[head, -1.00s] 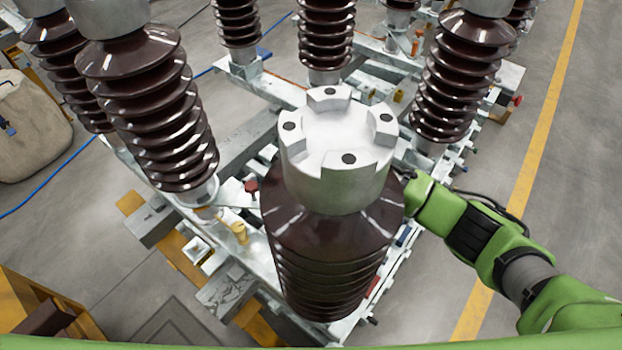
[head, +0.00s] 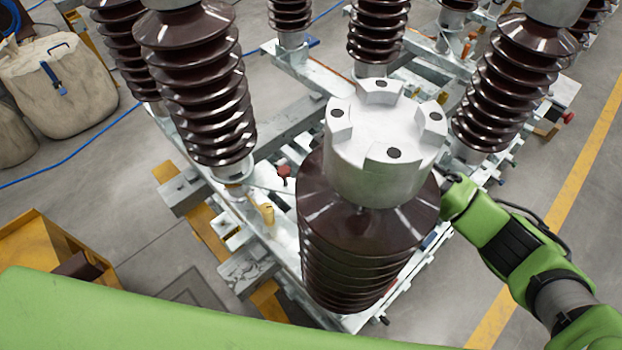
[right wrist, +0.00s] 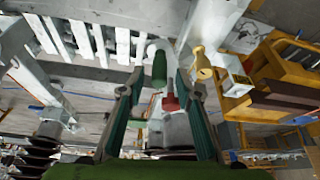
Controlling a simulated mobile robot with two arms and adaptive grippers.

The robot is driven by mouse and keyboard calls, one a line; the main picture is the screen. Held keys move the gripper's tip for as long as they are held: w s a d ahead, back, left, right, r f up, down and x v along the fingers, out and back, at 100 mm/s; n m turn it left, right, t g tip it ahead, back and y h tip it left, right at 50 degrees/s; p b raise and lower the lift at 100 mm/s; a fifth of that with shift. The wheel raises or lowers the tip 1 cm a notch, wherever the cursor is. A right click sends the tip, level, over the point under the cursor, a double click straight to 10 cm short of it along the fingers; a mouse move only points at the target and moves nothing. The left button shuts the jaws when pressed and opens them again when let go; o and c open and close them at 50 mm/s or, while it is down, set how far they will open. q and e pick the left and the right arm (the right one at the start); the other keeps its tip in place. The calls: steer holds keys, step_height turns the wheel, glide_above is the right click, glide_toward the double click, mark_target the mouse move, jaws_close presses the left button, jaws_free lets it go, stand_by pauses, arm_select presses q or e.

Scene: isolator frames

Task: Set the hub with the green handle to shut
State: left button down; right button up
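The green handle (right wrist: 159,68) shows in the right wrist view as a short rounded grip. It lies ahead, between the fingertips of my right gripper (right wrist: 159,80). The gripper is open, one finger on each side, and I cannot tell whether either touches the handle. In the head view my right arm reaches in from the right behind the front insulator, which hides the gripper and the green handle. The hub itself is not clear in either view. My left gripper is out of view.
A red handle (right wrist: 170,102) and a yellow handle (right wrist: 203,62) are close to the green one. The front brown insulator (head: 352,250) with its grey cap stands beside my right arm. More insulators stand behind on the metal frame. Bare floor (head: 540,190) lies at right.

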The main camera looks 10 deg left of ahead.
steer(key=v, duration=1)
steer(key=shift+d+f, duration=0.1)
steer(key=shift+d, duration=0.05)
